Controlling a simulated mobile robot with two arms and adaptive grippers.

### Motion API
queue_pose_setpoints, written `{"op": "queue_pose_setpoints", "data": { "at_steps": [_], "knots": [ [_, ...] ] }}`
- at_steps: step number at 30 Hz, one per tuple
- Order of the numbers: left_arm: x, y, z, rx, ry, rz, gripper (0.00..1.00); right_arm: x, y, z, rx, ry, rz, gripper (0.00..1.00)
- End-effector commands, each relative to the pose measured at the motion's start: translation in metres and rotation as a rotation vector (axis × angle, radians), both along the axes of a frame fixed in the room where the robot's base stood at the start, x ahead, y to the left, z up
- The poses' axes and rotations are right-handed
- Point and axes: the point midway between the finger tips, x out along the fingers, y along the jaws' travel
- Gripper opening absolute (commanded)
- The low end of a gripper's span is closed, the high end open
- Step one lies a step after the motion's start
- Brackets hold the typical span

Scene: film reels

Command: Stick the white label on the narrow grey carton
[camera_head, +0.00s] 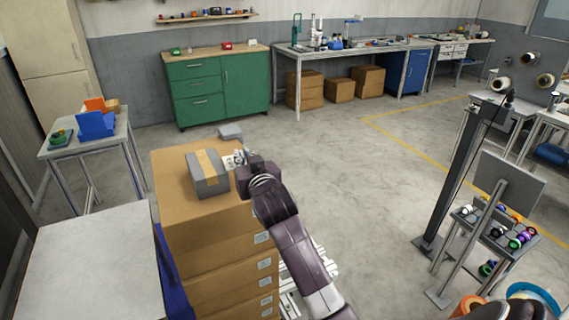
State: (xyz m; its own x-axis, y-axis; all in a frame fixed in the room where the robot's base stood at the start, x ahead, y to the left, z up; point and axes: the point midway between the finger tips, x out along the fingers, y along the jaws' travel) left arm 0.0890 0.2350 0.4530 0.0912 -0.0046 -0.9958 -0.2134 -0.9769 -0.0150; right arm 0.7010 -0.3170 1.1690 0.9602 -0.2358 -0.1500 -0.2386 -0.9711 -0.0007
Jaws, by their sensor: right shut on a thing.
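The grey carton (196,182) has a tan tape stripe along its top. It lies on top of a stack of brown cardboard boxes (172,212). My right gripper (238,160) is just to the right of the carton, low over the stack's top right edge. It is shut on a small white piece with dark marks, which looks like the white label (231,161). The label is close beside the carton; I cannot tell whether the two touch. The gripper body hides part of the fingers.
A white table (85,265) stands left of the stack, with a blue upright piece (172,270) between. A small grey object (230,132) shows beyond the stack. A green cabinet (218,90) stands at the back. The floor (370,190) right of my arm is clear.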

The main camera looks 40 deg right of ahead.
Motion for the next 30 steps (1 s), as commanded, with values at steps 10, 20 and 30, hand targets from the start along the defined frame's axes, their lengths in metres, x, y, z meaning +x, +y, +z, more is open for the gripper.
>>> {"op": "queue_pose_setpoints", "data": {
  "at_steps": [10, 20, 30],
  "knots": [
    [0.001, 0.001, -0.001, 0.001, -0.001, -0.001, 0.00, 0.006, 0.004, -0.002, 0.001, 0.000, 0.000, 0.00],
    [0.000, 0.000, -0.002, 0.000, 0.000, 0.000, 0.00, 0.011, 0.008, -0.003, 0.001, 0.000, 0.000, 0.00],
    [0.002, 0.000, -0.004, 0.000, -0.002, 0.000, 0.00, 0.017, 0.012, -0.004, 0.001, 0.000, 0.000, 0.00]
  ]
}}
